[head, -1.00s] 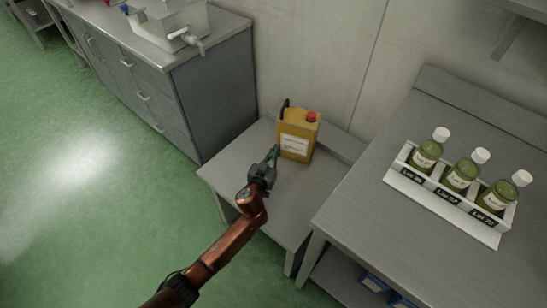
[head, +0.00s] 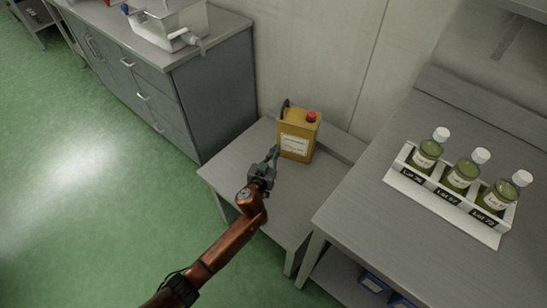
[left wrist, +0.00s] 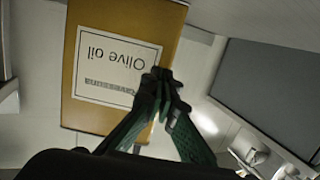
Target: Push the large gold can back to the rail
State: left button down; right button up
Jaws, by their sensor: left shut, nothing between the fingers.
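The large gold can (head: 297,136) has a red cap and a white label and stands upright on a low grey metal table (head: 287,195), close to the rail (head: 344,147) along its back edge. Whether the can touches the rail is hidden. My left gripper (head: 274,155) is shut and empty in front of the can, its tips by the can's front left side. In the left wrist view the can (left wrist: 88,112) fills the upper left, label upside down reading "Olive oil", and the shut fingertips (left wrist: 163,80) overlap its edge. Contact is not clear. My right gripper is out of view.
A higher bench (head: 365,215) at right holds a white rack (head: 440,204) with three green bottles. The wall is behind the can. The low table's front is clear.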

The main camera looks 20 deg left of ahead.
aim_at(280, 142)
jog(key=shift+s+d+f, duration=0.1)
pick_arm(q)
jog(key=shift+w+b, duration=1.1)
jog(key=shift+w, duration=2)
jog(key=shift+s+d+p, duration=0.1)
jog(key=shift+s+p, duration=0.2)
jog(key=shift+s, duration=0.15)
jog(key=s+p, duration=0.2)
jog(key=s, duration=0.3)
jog(key=shift+r, duration=0.15)
jog(key=shift+s, duration=0.6)
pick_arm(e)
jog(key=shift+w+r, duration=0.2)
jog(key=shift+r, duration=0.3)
pick_arm(q)
jog(key=shift+f, duration=0.2)
